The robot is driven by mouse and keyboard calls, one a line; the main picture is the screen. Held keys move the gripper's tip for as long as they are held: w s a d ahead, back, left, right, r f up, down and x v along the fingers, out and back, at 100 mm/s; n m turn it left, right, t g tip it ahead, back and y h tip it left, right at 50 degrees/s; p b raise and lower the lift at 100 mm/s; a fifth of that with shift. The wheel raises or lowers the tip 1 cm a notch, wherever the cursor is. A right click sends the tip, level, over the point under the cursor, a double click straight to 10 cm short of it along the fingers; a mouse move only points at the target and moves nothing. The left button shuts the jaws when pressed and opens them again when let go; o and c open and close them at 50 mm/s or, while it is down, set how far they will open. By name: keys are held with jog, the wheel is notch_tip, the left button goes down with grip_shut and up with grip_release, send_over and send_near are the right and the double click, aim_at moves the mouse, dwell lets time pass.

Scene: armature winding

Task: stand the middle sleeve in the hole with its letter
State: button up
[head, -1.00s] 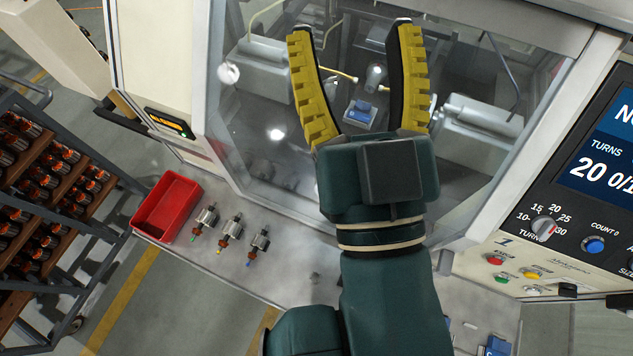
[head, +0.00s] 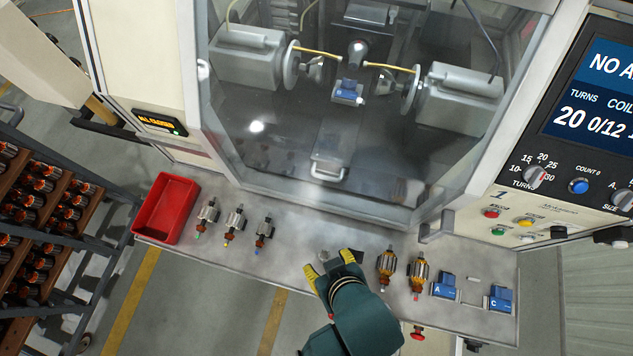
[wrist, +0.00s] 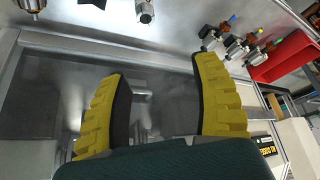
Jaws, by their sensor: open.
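Two blue blocks stand at the right of the bench, one lettered A (head: 443,287) and one lettered C (head: 499,299). Another blue block (head: 347,92) sits inside the machine behind the glass; I cannot read a letter on it. I cannot tell for sure which piece is the middle sleeve, and no lettered hole is clear. My gripper (head: 332,267) is low over the bench's front middle, fingers spread and empty. A small silver piece (head: 324,256) lies near its tips. In the wrist view my gripper (wrist: 160,70) has nothing between its fingers.
The machine's glass front (head: 290,150) rises behind the bench.

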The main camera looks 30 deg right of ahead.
aim_at(326, 258)
jog(key=shift+g, duration=0.6)
jog(key=f, duration=1.1)
jog(key=shift+w+d+f, duration=0.2)
jog(key=shift+w+d, duration=0.1)
jog(key=x, duration=0.5)
jog(key=shift+w+d+f+p, duration=0.15)
jog(key=shift+w+d+p, duration=0.25)
jog(key=shift+w, duration=0.1)
jog(key=shift+f, duration=0.2)
grip_shut()
